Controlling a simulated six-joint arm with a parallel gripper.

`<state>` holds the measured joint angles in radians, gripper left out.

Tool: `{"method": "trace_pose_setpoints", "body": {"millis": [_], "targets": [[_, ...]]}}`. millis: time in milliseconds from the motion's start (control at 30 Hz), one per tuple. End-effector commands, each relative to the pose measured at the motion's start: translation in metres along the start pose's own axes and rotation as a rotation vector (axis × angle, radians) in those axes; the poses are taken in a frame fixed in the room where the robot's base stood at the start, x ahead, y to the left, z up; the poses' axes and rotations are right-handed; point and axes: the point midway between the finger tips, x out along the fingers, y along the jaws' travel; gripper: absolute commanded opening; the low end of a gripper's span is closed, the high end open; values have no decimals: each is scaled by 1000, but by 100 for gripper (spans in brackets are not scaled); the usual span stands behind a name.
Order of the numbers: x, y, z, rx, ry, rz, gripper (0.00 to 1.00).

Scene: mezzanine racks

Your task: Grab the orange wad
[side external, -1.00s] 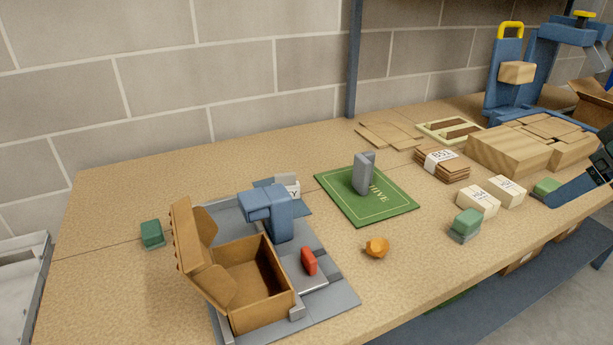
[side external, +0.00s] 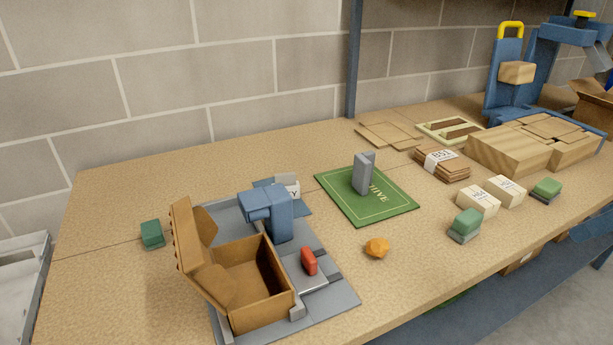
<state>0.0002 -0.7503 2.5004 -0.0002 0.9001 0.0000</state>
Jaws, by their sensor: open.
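The orange wad (side external: 377,248) is a small, lumpy, crumpled piece. It lies on the tan worktop, in front of the green mat and to the right of the open cardboard box. Nothing touches it and it is fully visible. My gripper is not in view.
An open cardboard box (side external: 262,312), a blue fixture (side external: 277,217) and a red block (side external: 309,261) are left of the wad. A green mat (side external: 345,205) bearing a grey upright piece (side external: 363,173) lies behind it. A green-topped block (side external: 466,223) is to its right. Worktop around the wad is clear.

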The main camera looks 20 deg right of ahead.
Motion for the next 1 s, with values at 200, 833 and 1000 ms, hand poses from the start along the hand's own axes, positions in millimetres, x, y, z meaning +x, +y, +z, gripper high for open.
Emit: {"method": "trace_pose_setpoints", "body": {"millis": [200, 833, 1000], "targets": [[0, 0, 0, 0, 0, 0, 71], [0, 0, 0, 0, 0, 0, 46], [2, -2, -6, 9, -6, -6, 46]]}}
